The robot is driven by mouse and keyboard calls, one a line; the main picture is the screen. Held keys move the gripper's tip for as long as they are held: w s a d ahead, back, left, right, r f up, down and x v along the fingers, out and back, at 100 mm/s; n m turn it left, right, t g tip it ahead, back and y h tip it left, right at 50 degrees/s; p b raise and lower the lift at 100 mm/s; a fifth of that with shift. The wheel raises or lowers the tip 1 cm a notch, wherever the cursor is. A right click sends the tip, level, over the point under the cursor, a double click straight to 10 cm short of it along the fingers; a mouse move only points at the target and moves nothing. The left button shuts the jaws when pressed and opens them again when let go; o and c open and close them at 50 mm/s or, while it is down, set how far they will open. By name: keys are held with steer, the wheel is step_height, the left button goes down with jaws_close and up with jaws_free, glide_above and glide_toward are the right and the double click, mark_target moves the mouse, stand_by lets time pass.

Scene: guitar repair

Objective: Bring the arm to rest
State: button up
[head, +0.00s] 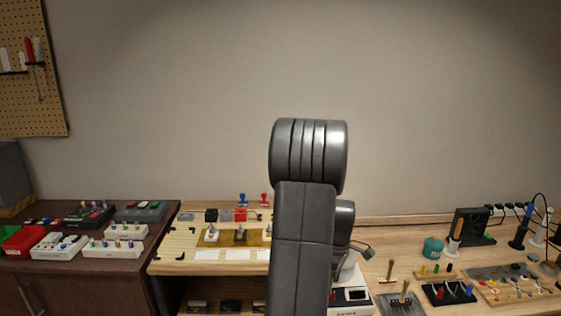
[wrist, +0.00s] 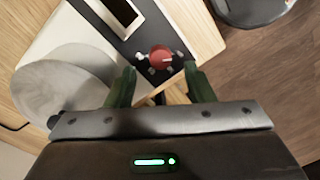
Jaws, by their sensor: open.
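My gripper (wrist: 160,88) shows in the wrist view with its two dark green fingers spread apart. It is open, and nothing is held between the fingers. Beyond the fingertips is a white device (wrist: 70,45) with a dark panel, a red knob (wrist: 161,57) and a small screen. In the head view my arm stands upright in the middle of the picture and hides part of the bench. My gripper cannot be made out there. The white device (head: 350,295) shows partly at the lower right of my arm.
A wooden bench (head: 440,300) on the right carries tool holders, a teal round container (head: 433,247) and a black rack (head: 470,227). A light board (head: 170,262) with small parts is left of my arm.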

step_height(320, 180, down, 4)
steer(key=shift+s+r, duration=0.1)
steer(key=shift+r, duration=0.1)
steer(key=shift+r, duration=0.1)
